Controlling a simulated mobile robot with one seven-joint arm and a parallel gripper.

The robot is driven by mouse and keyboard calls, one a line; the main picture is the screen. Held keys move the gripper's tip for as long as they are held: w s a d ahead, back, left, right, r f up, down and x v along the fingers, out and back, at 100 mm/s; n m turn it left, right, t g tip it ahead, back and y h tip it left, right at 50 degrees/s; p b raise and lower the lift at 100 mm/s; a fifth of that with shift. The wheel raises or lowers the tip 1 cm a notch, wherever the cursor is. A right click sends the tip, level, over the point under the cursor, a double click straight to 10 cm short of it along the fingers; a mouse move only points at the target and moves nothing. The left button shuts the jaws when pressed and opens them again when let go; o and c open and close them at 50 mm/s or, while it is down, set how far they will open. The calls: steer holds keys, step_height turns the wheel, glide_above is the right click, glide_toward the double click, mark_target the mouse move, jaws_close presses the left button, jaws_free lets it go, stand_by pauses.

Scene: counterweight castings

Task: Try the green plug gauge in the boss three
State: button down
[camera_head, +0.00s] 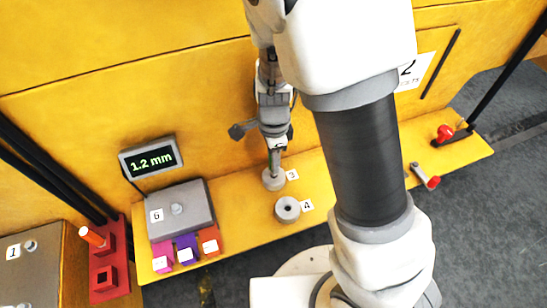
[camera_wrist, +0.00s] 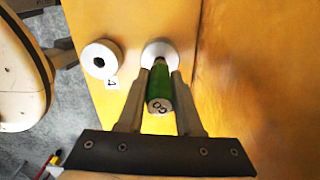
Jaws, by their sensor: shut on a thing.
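The green plug gauge (camera_wrist: 160,88) is upright between the fingers of my gripper (camera_wrist: 158,76), its labelled end facing the wrist camera. My gripper also shows in the head view (camera_head: 274,145), shut on the gauge above boss three. Boss three (camera_head: 273,183) is a round grey boss beside a label 3; it also shows in the wrist view (camera_wrist: 152,47), partly covered by the gauge and fingers. The gauge's lower end meets the top of the boss at its middle. The bore is hidden, so I cannot tell how far in the gauge is.
Boss four (camera_head: 287,209), with an open hole, stands close by. A grey block (camera_head: 181,210) labelled 6, pink, purple and orange cubes and a display (camera_head: 151,158) reading 1.2 mm are at left. A red rack (camera_head: 109,258) holds an orange-topped piece. A red-ended handle (camera_head: 426,177) lies right.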

steer(key=shift+f+b, duration=1.05)
steer(key=shift+f, duration=0.55)
stand_by(1.2)
stand_by(0.7)
steer(key=c, duration=0.5)
jaws_free()
step_height(320, 180, up, 30)
steer(key=p, duration=1.5)
steer(key=shift+f+p, duration=0.25)
steer(key=shift+p, duration=0.05)
